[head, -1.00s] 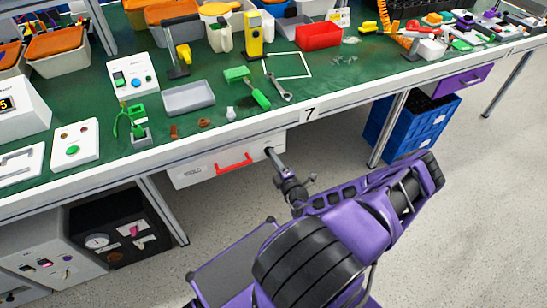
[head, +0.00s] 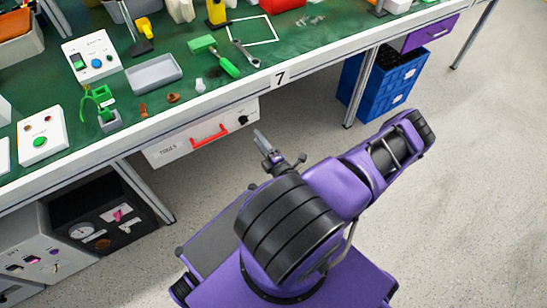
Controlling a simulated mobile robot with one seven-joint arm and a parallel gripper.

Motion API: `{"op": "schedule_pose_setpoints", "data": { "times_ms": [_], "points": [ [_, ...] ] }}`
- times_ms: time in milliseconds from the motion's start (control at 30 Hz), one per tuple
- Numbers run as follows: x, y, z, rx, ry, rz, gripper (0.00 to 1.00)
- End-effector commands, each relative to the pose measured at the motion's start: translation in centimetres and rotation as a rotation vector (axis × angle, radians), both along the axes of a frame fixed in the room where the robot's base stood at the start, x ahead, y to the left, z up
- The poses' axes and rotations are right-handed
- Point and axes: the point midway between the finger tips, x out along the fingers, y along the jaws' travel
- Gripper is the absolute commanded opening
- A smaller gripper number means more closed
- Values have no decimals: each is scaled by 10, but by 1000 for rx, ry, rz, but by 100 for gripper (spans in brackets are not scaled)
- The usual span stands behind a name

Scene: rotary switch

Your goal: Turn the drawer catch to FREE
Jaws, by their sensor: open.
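The white drawer (head: 165,150) hangs under the bench's front edge and looks closed. The drawer catch (head: 243,119) is a small black knob near the right end of the drawer front. Its pointing direction and any markings are too small to read. My gripper (head: 258,134) is open and empty, just right of and below the catch in the picture, with a visible gap between them. Nothing hides the catch.
The green bench top (head: 185,105) above holds a grey tray (head: 154,73), a wrench (head: 245,53) and control boxes. A bench leg (head: 365,90) and blue crates (head: 385,80) stand right of the drawer. Floor in front is clear.

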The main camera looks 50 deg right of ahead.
Motion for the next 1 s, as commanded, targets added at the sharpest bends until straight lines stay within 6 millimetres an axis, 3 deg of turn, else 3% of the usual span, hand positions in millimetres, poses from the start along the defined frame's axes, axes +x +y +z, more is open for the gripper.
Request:
{"op": "schedule_pose_setpoints", "data": {
  "times_ms": [200,400,600,1000],
  "points": [
    [-52,12,0,1,2,-2,48],
    [-84,20,0,0,1,-1,48],
    [-96,23,0,1,0,1,48],
    [-96,23,0,1,0,1,48]
  ]
}}
